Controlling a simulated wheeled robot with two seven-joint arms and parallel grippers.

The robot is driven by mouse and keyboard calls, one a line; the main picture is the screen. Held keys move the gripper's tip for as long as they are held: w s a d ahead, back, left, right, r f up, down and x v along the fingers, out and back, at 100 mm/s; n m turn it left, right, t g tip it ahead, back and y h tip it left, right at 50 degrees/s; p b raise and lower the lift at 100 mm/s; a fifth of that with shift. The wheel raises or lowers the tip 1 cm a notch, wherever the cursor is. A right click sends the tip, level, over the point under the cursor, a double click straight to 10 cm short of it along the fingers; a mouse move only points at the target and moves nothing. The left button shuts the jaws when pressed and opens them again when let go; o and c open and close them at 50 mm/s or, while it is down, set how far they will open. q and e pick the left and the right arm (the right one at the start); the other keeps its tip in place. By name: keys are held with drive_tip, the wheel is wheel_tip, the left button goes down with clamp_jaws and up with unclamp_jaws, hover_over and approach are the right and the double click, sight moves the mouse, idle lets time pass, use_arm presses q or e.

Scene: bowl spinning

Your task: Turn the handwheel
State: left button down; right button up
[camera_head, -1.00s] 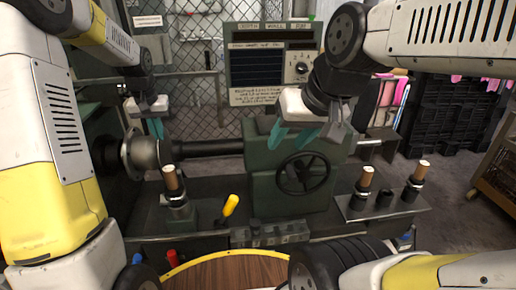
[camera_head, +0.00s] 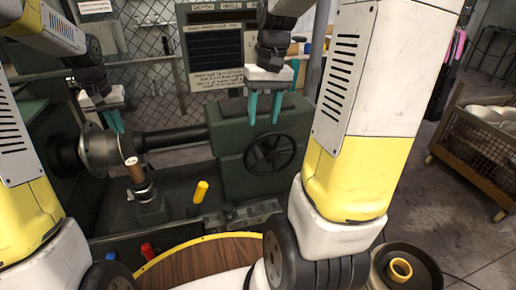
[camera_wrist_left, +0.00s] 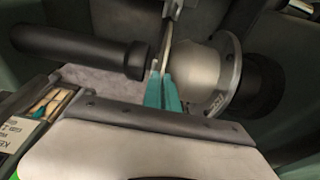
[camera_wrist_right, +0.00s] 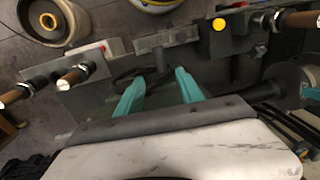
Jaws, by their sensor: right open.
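The handwheel (camera_head: 270,153) is a dark spoked wheel on the front of the green machine housing (camera_head: 230,180). In the head view my right gripper (camera_head: 263,122) is open, its two teal fingers pointing down in front of the housing, with the tips at the upper part of the wheel. I cannot tell whether they touch the rim. In the right wrist view its fingers (camera_wrist_right: 160,95) are spread with nothing held between them.
A round wooden table (camera_head: 195,262) is at the front. A wire cart (camera_head: 475,145) stands right. A panel with text (camera_head: 213,50) is behind the machine.

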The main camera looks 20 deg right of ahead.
sight(258, 151)
drive_tip(key=f, duration=0.3)
drive_tip(key=a+f, duration=0.1)
drive_tip(key=f, duration=0.7)
drive_tip(key=shift+a, duration=0.15)
clamp_jaws()
idle(1.0)
